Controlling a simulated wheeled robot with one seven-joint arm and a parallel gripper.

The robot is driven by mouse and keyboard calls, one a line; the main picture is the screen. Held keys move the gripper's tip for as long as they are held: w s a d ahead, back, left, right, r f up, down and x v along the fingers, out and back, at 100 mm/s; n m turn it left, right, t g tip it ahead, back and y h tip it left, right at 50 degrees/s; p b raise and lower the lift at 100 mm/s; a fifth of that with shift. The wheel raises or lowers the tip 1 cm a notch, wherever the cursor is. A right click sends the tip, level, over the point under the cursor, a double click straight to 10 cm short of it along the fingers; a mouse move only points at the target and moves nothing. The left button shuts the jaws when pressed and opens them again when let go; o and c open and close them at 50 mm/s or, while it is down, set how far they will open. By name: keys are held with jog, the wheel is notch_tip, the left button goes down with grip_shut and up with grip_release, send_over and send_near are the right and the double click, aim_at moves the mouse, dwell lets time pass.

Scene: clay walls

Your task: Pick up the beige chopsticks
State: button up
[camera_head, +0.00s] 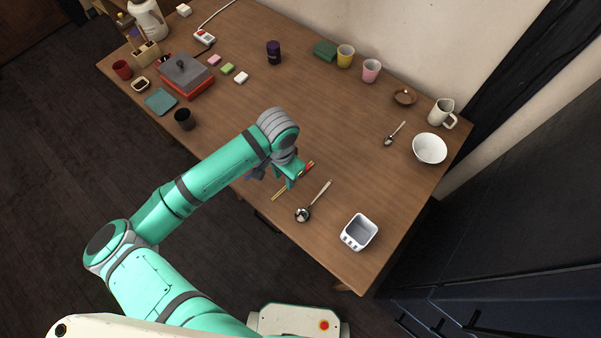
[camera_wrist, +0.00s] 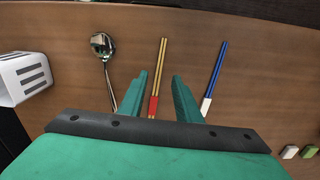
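The beige chopsticks (camera_wrist: 162,68), with red ends, lie on the wooden table. In the head view they (camera_head: 279,191) lie near the front edge, partly hidden by my gripper (camera_head: 284,178). In the wrist view my gripper (camera_wrist: 160,76) is open and empty, its two green fingers apart. The red ends show between the fingers, closer to the left finger. I cannot tell how high the fingers are above the table.
A ladle-like metal spoon (camera_wrist: 103,48) lies left of the chopsticks in the wrist view, and blue chopsticks (camera_wrist: 217,70) with white ends lie right. A white square holder (camera_head: 359,232) stands near the table's front right. The table (camera_head: 330,120) is clear behind my gripper.

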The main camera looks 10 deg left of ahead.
aim_at(284, 189)
jog(key=shift+s+f, duration=0.15)
jog(key=shift+f, duration=0.9)
jog(key=shift+s+f, duration=0.15)
jog(key=shift+f, duration=0.9)
jog(key=shift+f, duration=0.1)
jog(key=shift+a, duration=0.1)
grip_shut()
